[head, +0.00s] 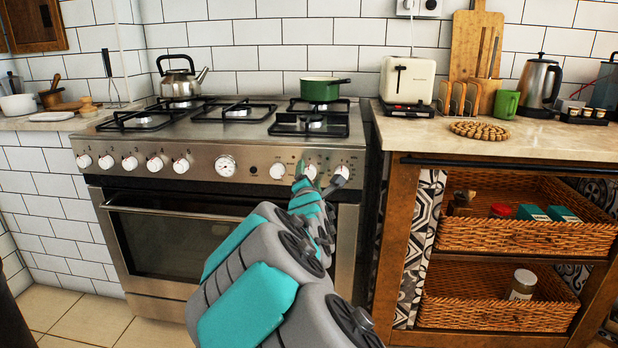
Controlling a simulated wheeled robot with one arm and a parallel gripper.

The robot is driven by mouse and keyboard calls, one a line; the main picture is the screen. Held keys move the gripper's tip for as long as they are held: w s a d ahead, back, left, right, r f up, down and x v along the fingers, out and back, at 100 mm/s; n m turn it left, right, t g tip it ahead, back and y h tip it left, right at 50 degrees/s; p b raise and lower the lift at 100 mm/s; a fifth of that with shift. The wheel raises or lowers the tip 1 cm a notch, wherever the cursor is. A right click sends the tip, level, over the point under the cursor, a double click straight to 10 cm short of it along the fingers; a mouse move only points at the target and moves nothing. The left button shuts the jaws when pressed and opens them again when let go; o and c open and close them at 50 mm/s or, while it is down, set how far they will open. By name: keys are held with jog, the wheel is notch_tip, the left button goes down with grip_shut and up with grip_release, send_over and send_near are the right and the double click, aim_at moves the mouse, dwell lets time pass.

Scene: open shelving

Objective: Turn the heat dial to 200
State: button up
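The stove's steel front panel (250,187) carries a row of white dials. Several are at the left, then a round gauge (225,166), then three dials at the right: a left one (278,171), a middle one (311,172) and a right one (343,172). Their markings are too small to read, so I cannot tell which is the heat dial or its setting. My gripper (318,180) is at the panel with its fingers apart, around or just in front of the middle dial. Contact cannot be told. My arm hides part of the panel below.
The oven door handle (180,210) runs below the panel. A green pot (319,90) and a kettle (181,78) stand on the stove top. A wooden counter with wicker baskets (520,235) is close at the right. Floor tiles show at the lower left.

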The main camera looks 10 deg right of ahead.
grip_shut()
dwell(0.4)
